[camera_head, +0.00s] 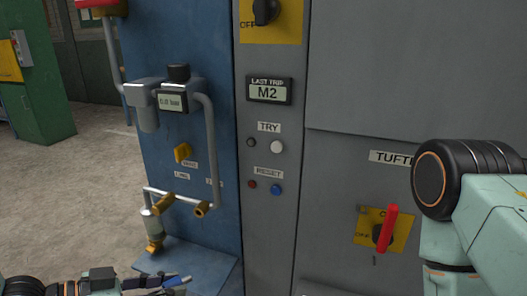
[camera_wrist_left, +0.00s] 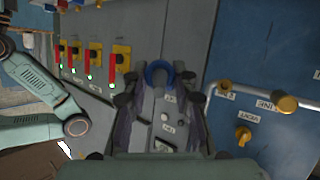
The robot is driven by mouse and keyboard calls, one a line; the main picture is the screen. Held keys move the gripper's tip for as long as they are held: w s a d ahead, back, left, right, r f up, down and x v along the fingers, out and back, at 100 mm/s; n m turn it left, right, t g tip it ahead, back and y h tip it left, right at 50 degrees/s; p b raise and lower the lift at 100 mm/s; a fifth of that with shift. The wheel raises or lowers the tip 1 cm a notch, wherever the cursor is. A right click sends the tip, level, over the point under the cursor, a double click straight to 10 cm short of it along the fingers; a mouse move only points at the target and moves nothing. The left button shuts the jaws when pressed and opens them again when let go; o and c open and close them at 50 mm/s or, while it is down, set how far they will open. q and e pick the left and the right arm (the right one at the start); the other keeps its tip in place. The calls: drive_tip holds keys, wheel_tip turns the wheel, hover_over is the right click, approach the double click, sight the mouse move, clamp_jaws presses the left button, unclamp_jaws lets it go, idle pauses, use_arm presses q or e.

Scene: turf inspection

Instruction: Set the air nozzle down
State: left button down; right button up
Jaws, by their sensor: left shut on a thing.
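My left gripper (camera_head: 168,282) is low at the left in the head view, just in front of a blue ledge (camera_head: 205,262). It is shut on a small blue and dark thing, which I take to be the air nozzle (camera_head: 178,281). In the left wrist view the blue, rounded end of the nozzle (camera_wrist_left: 158,68) shows between the dark fingertips (camera_wrist_left: 160,90). The rest of it is hidden by the fingers. My right arm shows at the right of the head view, but its gripper is out of frame.
A blue panel (camera_head: 165,60) carries grey pipes, a gauge unit (camera_head: 172,99) and yellow valves (camera_head: 182,152). The grey cabinet beside it has TRY and RESET buttons (camera_head: 276,189) and a red-handled switch (camera_head: 387,228). Open floor (camera_head: 80,190) lies left.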

use_arm(q)
drive_tip(key=shift+w+a+r, duration=0.2)
drive_tip(key=shift+w+r, duration=0.1)
drive_tip(key=shift+r, duration=0.05)
use_arm(e)
drive_tip(key=shift+f, duration=0.2)
use_arm(q)
drive_tip(key=shift+w+d+r, duration=0.15)
drive_tip(key=shift+d+r, duration=0.15)
drive_tip(key=shift+d, duration=0.15)
drive_tip(key=d+r+m+g+h, duration=0.2)
drive_tip(key=d+r+m+g, duration=0.4)
drive_tip(key=d, duration=0.5)
drive_tip(key=shift+r+m+g, duration=0.2)
drive_tip(key=shift+m+g, duration=0.7)
drive_tip(key=shift+g, duration=0.5)
use_arm(e)
drive_tip(key=shift+c, duration=0.2)
drive_tip(key=shift+w, duration=0.15)
